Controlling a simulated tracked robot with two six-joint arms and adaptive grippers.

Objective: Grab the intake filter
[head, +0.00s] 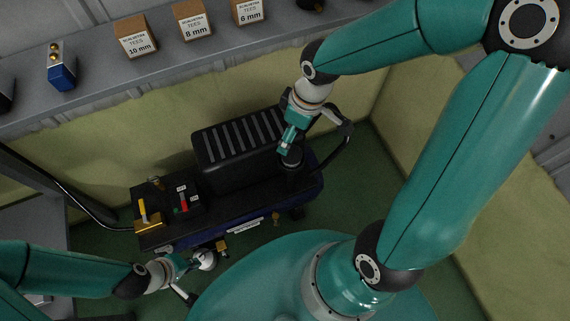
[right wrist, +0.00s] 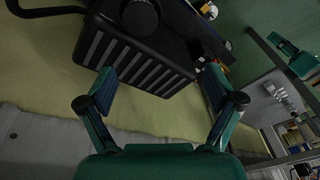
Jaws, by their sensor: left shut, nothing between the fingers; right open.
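The intake filter appears to be the round black cylinder (head: 291,157) on the right end of the compressor (head: 165,240); it also shows in the right wrist view (right wrist: 140,18), at the top edge. My right gripper (head: 292,142) is open and empty above the cylinder in the head view, partly covering it. In the right wrist view, my right gripper's fingers (right wrist: 158,80) are spread wide, with the ribbed black cover between them in the picture and the cylinder outside them. My left gripper (head: 200,262) is shut and empty by the compressor's front edge.
The ribbed black cover (head: 240,145) stands beside the cylinder. A black hose (head: 335,155) curves at the right end. A yellow lever (head: 143,210) and a gauge block (head: 183,198) sit on the left end. A grey shelf (head: 110,75) with small boxes runs behind.

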